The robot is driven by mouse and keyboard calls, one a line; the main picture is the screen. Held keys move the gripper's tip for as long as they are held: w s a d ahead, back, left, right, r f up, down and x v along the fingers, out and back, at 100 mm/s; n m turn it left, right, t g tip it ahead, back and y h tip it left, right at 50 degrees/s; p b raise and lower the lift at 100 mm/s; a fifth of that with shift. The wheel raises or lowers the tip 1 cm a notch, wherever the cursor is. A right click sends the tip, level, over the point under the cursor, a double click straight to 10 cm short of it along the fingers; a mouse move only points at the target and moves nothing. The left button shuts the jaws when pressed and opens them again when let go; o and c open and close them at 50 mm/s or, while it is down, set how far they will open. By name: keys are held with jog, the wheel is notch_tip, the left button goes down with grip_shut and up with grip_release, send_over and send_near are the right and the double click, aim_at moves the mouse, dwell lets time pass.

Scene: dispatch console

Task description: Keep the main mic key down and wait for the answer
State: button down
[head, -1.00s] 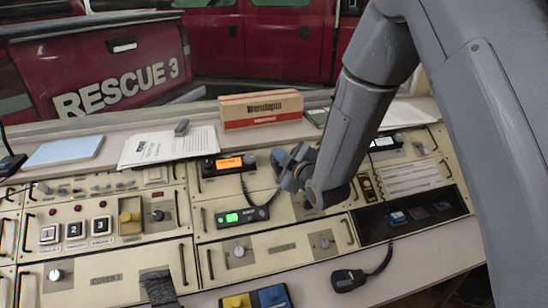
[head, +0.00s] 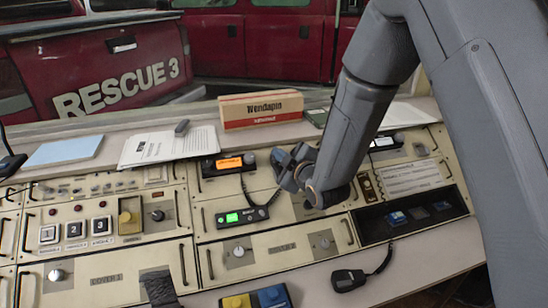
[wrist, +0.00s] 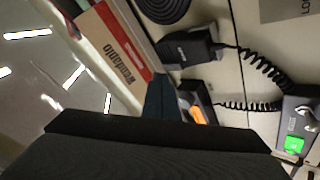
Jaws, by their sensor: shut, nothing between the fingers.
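My gripper (head: 280,160) is shut and empty above the right-middle of the console, just right of the radio with the orange display (head: 229,163). In the wrist view its dark fingers (wrist: 160,98) reach up beside that radio. I see no finger clearly touching a key, and contact is hard to tell. No key bears a label I can read as main mic. Candidates are a yellow key (head: 237,302) and a blue key (head: 271,297) at the bottom edge, and a yellow key block (head: 129,222) on the left panel. A hand microphone (wrist: 190,48) with a coiled cord shows in the wrist view.
A radio with a green display (head: 240,216) sits below the orange one. A brown box (head: 261,109) and papers (head: 166,147) lie on the rear ledge. Another hand microphone (head: 349,280) lies at the front right. Numbered buttons (head: 74,229) are at left. Red trucks stand behind.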

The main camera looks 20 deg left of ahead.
jog(key=shift+w+a+f+b, duration=0.1)
jog(key=shift+w+f+b, duration=0.1)
jog(key=shift+f+b, duration=0.2)
jog(key=shift+w+a+f+b, duration=0.1)
jog(key=shift+w+f+b, duration=0.1)
jog(key=shift+f+b, duration=0.15)
dwell(0.9)
jog(key=shift+r, duration=0.2)
dwell(2.2)
jog(key=shift+s+d+r+p, duration=0.2)
jog(key=shift+s+r+p, duration=0.2)
jog(key=shift+r, duration=0.15)
jog(key=r+p, duration=0.1)
jog(key=s+d+r+p, duration=0.1)
jog(key=s+r, duration=0.1)
jog(key=r, duration=0.1)
jog(key=shift+s+d+r+p, duration=0.15)
jog(key=shift+d+p, duration=0.1)
jog(key=shift+p, duration=0.15)
